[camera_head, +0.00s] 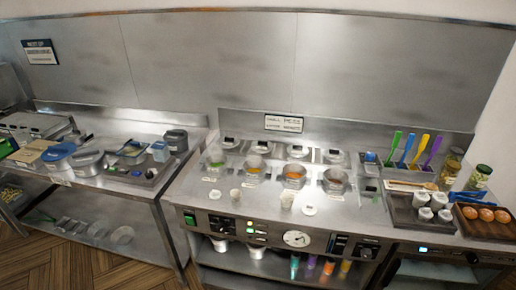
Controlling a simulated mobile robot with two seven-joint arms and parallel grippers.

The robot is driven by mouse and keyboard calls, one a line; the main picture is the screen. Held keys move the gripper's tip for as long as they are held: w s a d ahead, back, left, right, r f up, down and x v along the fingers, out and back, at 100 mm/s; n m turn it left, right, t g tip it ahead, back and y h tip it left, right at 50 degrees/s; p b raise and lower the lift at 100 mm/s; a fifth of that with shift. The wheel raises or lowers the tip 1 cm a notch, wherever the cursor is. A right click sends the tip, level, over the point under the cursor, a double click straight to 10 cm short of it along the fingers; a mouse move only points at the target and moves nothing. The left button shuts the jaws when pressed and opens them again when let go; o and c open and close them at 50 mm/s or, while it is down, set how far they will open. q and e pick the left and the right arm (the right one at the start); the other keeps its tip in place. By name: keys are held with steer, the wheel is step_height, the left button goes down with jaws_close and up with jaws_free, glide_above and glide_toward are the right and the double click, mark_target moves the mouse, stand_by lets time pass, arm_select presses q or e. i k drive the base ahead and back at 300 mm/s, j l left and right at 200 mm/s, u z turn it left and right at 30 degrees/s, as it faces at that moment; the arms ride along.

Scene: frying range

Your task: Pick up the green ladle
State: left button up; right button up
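The green ladle (395,142) stands upright with its handle up, at the right end of the steel range, near the back wall. It is the leftmost in a row of coloured utensils, beside a blue one (407,147). Its lower end is hard to make out at this size. Neither of my grippers is in view.
A yellow utensil (420,149) and a purple one (434,150) stand to the right. In front are a dark tray (400,213) with white cups and a tray of round orange-brown items (486,214). Several pots, including one (335,181), stand mid-range. Jars (478,178) stand far right.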

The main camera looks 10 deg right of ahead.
mark_target(396, 140)
steer(key=z, duration=1.4)
